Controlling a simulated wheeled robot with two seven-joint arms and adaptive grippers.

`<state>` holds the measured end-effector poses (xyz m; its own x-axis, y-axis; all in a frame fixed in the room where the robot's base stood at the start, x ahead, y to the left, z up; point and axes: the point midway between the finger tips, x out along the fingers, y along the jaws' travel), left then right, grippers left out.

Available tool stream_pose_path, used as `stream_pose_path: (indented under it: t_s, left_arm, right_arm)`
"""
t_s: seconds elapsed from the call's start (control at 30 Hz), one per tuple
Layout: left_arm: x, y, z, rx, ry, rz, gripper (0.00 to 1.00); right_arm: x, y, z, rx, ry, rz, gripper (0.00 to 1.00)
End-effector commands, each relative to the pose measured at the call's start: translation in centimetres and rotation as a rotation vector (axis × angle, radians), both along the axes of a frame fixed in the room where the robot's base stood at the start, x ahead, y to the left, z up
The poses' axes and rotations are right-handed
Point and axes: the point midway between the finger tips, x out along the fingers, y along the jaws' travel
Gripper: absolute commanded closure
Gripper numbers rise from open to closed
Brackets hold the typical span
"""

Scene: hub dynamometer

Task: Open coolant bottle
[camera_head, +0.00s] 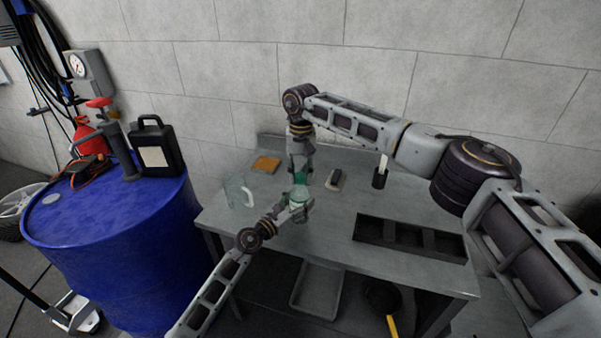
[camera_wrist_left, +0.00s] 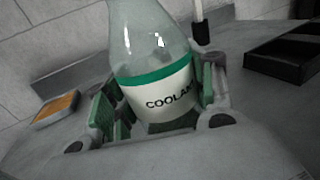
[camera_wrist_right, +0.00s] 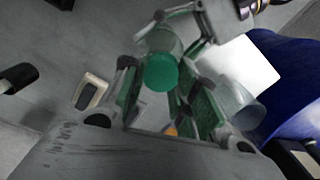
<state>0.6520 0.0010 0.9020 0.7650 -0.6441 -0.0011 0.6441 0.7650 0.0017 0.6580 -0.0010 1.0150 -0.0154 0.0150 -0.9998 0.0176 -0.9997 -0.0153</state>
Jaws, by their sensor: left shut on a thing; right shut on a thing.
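The coolant bottle (camera_head: 298,193) is pale and translucent with a green cap (camera_head: 300,177). It is held over the front middle of the grey workbench. In the left wrist view the bottle (camera_wrist_left: 158,95) leans a little, with a green band and a white "COOLANT" label. My left gripper (camera_head: 296,208) is shut on the bottle's body, one finger pad on each side. My right gripper (camera_head: 301,170) comes down from above and is shut on the cap. In the right wrist view the green cap (camera_wrist_right: 162,72) shows between the fingers. The head view shows little of the contact.
A clear pitcher (camera_head: 237,192) and an orange sponge (camera_head: 266,163) are left of the bottle on the workbench (camera_head: 330,229). A small block (camera_head: 335,180), a black holder (camera_head: 380,179) and a black divided tray (camera_head: 410,238) are right. A blue drum (camera_head: 118,240) stands left, bearing a black jug (camera_head: 155,148).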

Motion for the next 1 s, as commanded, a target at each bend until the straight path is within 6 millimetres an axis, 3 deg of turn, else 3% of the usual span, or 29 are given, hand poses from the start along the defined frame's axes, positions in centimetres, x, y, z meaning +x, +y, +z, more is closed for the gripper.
stream_pose_path:
  t_s: [0.03,0.17,1.0]
  left_arm:
    - [-0.3,-0.4,0.3,0.003,-0.008,-0.011,1.0]
    - [-0.4,-0.5,0.2,0.003,-0.008,-0.012,1.0]
    - [-0.5,-0.7,0.1,0.003,-0.004,-0.014,1.0]
  right_arm:
    - [0.6,-1.0,-1.2,-0.015,-0.006,-0.018,1.0]
    - [0.6,-1.0,-1.1,-0.015,-0.006,-0.018,1.0]
    - [0.7,-0.9,1.3,-0.011,-0.013,-0.017,1.0]
